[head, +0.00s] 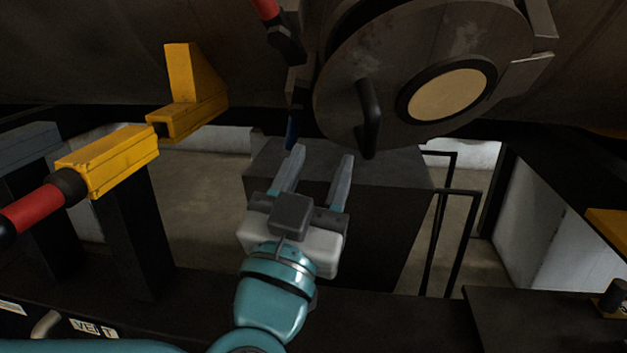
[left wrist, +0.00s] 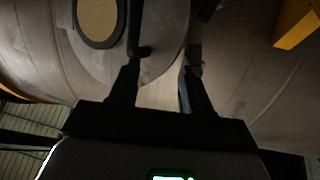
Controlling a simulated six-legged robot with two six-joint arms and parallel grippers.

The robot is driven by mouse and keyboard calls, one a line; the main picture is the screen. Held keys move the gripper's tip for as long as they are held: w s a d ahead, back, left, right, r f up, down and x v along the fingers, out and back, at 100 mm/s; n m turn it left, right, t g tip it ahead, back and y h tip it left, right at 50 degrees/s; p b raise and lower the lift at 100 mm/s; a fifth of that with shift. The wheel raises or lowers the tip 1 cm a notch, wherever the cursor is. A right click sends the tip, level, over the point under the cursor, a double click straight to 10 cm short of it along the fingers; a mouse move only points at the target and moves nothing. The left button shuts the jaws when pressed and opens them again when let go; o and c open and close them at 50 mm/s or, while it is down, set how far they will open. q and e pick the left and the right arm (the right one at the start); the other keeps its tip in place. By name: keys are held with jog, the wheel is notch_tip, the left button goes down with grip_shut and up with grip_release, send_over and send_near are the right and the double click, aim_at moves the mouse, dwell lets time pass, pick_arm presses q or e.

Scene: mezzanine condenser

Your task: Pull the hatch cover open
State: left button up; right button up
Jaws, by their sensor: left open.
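The hatch cover (head: 345,75) is a round grey disc with a tan round plate in a dark ring, at top right of centre in the head view. It also shows in the left wrist view (left wrist: 160,40). Its black bar handle (head: 369,115) stands off the cover's left part. My left gripper (head: 320,153) is open and empty, fingers pointing up toward the cover. In the head view its fingertips are just below and left of the handle. In the left wrist view the handle (left wrist: 136,25) appears close to the left finger, outside the gap. Contact cannot be told. My right gripper is out of view.
A lever with a red grip (head: 266,9) hangs left of the cover. A yellow bracket (head: 190,95) and a yellow block on a post (head: 108,160), with a red-gripped bar (head: 35,211), stand left. A dark box (head: 385,210) is below the cover; black rails (head: 465,240) stand right.

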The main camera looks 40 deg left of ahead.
pick_arm(q)
jog(key=shift+s+d+f, duration=0.15)
jog(key=shift+s+f, duration=0.15)
jog(key=shift+s, duration=0.35)
jog(key=shift+w, duration=0.1)
jog(key=shift+f, duration=0.1)
